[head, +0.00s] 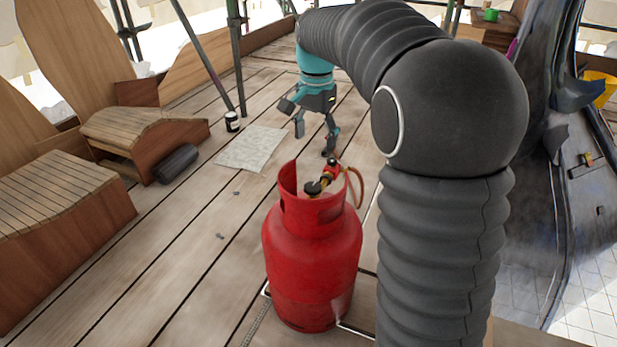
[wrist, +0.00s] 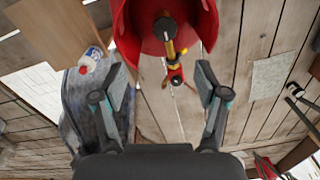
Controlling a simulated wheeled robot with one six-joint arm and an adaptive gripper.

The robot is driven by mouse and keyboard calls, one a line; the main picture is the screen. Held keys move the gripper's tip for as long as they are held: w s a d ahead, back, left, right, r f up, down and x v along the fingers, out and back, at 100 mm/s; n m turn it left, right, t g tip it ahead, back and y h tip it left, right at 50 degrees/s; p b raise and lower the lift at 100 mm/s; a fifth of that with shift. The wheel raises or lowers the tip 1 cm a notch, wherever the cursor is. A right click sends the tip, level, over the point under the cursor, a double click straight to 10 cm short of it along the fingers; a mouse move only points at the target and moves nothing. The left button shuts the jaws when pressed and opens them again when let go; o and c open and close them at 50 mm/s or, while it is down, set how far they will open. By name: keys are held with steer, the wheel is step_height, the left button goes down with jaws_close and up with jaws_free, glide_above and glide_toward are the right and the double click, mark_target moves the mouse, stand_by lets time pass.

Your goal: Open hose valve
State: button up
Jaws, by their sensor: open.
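A red gas cylinder (head: 310,250) stands upright on the plank deck, and its red collar (wrist: 130,28) is at the top of the wrist view. Inside the collar are a black knob (head: 313,188) and brass fittings (wrist: 170,48). A small red valve piece (head: 332,167) sits at the end of the brass, with an orange-brown hose (head: 358,185) beside it. In the wrist view the red valve piece (wrist: 176,76) lies between the fingers in the picture, apart from both. My gripper (head: 314,141) is open and empty, beyond the cylinder; it also shows in the wrist view (wrist: 162,78).
Wooden forms (head: 150,135) and scaffold poles (head: 237,55) stand at the left and back. A dark curved metal shape (head: 540,170) is at right. Deck at left front is mostly clear.

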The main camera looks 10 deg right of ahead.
mark_target(313, 186)
steer(key=shift+m, duration=0.3)
steer(key=f, duration=0.5)
steer(key=w+f+b, duration=0.1)
steer(key=f, duration=0.4)
steer(key=f+b, duration=0.1)
steer(key=f, duration=0.3)
steer(key=shift+w+f, duration=0.35)
steer(key=shift+f, duration=0.05)
steer(key=c, duration=1.2)
